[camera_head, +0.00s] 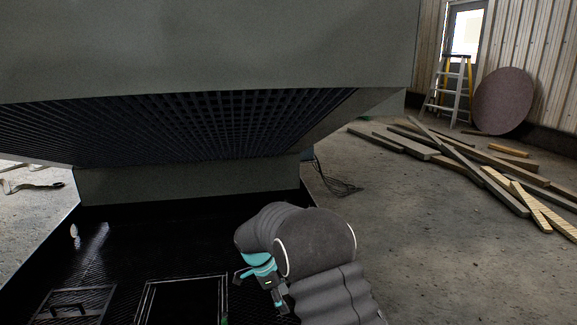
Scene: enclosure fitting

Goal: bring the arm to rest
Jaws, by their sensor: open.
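My gripper (262,285) shows at the lower middle of the head view, at the end of my grey arm, with teal and dark parts. It is open and I see nothing between its fingers. It is over the dark floor of the enclosure (190,185), near a dark square frame (182,282) with a pale outline. The contact or gap between gripper and frame cannot be told. My arm bends in from the lower right and covers part of the enclosure's right side.
A large grey housing (210,45) with a dark grid underside hangs over the enclosure. A dark panel (70,306) lies at the lower left. Cables (337,184) lie on the floor behind. Wooden planks (470,165), a ladder (450,88) and a round disc (503,101) are at the right.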

